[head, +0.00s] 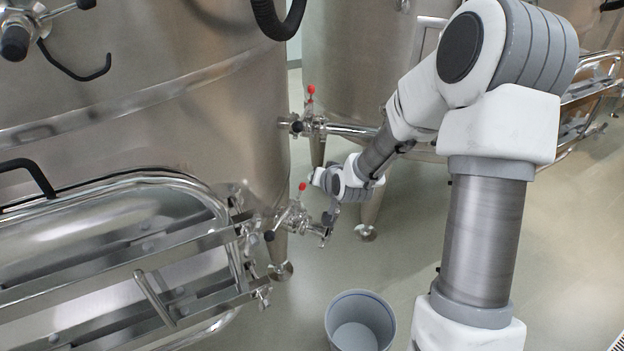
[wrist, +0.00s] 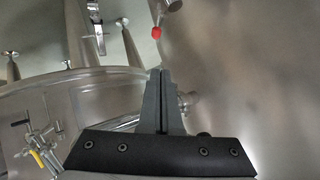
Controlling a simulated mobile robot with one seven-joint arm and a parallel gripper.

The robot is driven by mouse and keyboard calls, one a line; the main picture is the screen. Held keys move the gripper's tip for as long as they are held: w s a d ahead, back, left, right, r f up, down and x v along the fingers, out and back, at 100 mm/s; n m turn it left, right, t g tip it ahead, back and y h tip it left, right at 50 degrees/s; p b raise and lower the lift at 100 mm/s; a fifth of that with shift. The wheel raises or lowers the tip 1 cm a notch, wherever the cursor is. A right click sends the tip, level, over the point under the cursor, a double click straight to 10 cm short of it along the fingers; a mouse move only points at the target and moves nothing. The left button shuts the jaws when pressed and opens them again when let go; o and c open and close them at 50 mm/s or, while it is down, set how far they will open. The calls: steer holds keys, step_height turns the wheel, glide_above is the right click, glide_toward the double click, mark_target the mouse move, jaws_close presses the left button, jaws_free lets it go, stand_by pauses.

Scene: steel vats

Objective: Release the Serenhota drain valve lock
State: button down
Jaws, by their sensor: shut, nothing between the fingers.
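A drain valve (head: 297,216) with a red-tipped lever (head: 302,187) sits low on the near steel vat (head: 235,110). A second red-tipped valve (head: 312,122) stands farther back, higher in the picture. No name shows, so I cannot tell which is Serenhota. My gripper (head: 329,222) is beside the near valve, partly overlapping it in the head view; contact cannot be told. In the wrist view my gripper (wrist: 161,72) is shut and empty. A red knob (wrist: 157,32) is just beyond its fingertips, apart from them in the picture. The lock itself is too small to make out.
A grey bucket (head: 361,325) stands on the floor below the near valve. A bent metal rail (head: 190,182) runs along the near vat at left. Another vat (head: 345,55) stands behind. A yellow-handled fitting (wrist: 38,158) shows in the wrist view.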

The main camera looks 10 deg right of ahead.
steer(key=shift+v, duration=1.35)
steer(key=shift+d+r, duration=0.2)
